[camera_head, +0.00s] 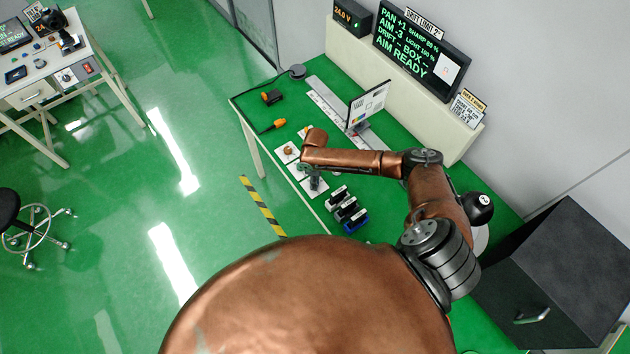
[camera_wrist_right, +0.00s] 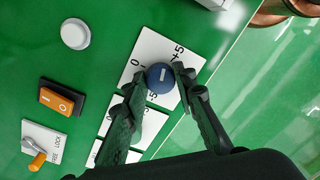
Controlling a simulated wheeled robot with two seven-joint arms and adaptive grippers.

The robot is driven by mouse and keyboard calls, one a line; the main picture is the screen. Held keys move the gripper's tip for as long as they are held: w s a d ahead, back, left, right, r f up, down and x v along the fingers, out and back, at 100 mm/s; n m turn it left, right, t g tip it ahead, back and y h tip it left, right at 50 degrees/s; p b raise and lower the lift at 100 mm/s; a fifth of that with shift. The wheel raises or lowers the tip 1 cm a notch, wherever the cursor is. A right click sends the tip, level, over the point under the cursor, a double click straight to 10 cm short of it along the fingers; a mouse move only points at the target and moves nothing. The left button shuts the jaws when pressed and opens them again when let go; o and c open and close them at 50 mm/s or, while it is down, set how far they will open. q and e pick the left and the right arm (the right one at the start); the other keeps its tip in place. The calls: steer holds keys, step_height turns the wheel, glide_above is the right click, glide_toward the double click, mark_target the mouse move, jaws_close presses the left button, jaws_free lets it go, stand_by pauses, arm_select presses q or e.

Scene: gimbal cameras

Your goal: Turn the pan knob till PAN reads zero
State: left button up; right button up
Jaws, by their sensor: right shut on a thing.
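In the right wrist view a round blue knob (camera_wrist_right: 159,78) with a pale mark sits on a white plate (camera_wrist_right: 148,45) printed with 0 and +5. My right gripper (camera_wrist_right: 158,80) has one finger on each side of it and is shut on the knob. In the head view the gripper (camera_head: 313,182) points down at the white plates near the table's front edge, and the knob there is hidden. The display (camera_head: 420,55) reads PAN +1, AIM -3 and AIM READY. My left gripper is not in view.
A test chart (camera_head: 367,107) stands on the green table behind my forearm. Several small dark blocks (camera_head: 347,209) stand right of the plates.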

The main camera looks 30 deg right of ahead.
steer(key=shift+w+n+p, duration=0.1)
steer(key=shift+n+p, duration=0.25)
steer(key=shift+n, duration=0.95)
steer(key=o, duration=1.2)
steer(key=shift+c, duration=0.2)
step_height(320, 180, up, 12)
steer(key=shift+d, duration=0.15)
steer(key=shift+w, duration=0.1)
